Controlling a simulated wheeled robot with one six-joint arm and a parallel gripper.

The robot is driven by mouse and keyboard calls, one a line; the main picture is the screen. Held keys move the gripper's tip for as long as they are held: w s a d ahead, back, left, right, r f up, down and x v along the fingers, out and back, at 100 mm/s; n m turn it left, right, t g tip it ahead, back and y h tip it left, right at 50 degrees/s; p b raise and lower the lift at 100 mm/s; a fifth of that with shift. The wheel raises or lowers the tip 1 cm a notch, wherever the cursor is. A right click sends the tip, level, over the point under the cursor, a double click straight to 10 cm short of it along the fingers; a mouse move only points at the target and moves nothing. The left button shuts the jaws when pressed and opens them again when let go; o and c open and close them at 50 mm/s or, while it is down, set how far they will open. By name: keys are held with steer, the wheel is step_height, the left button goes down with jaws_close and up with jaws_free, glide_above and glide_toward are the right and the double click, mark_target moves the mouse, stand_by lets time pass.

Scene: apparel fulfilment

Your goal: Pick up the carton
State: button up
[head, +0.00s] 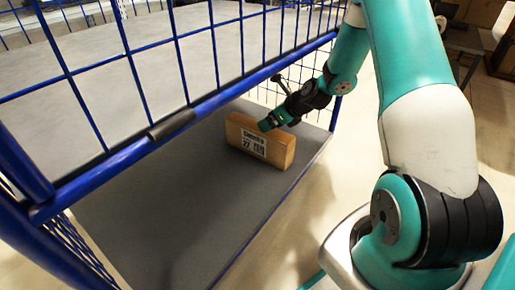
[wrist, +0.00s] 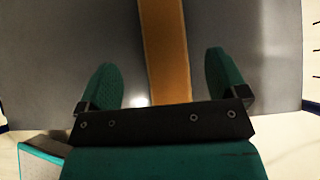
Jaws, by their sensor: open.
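The carton (head: 262,147) is a brown box with a white printed label on its front. It stands upright on the grey floor of a blue wire cage cart. My gripper (head: 269,124) is at the top of the carton in the head view. In the wrist view the carton (wrist: 165,50) shows as a narrow brown strip running between the two green fingers. My gripper (wrist: 162,80) is open, with a gap on each side of the carton. The gripper's own body hides the carton's near end in the wrist view.
The cart floor (head: 150,210) is bare around the carton. A blue rail (head: 230,92) with wire mesh crosses above the opening, to the left of my arm. Mesh sides (head: 75,250) close the cart at the left and back.

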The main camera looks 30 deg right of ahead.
mark_target(259, 140)
steer(key=b+x, duration=0.1)
steer(key=x, duration=0.1)
steer(key=shift+w+f, duration=0.2)
steer(key=shift+f, duration=0.05)
steer(key=b+x, duration=0.4)
steer(key=shift+w+f+b, duration=0.1)
steer(key=shift+f+b, duration=0.25)
steer(key=shift+b, duration=0.05)
steer(key=shift+w, duration=0.25)
jaws_close()
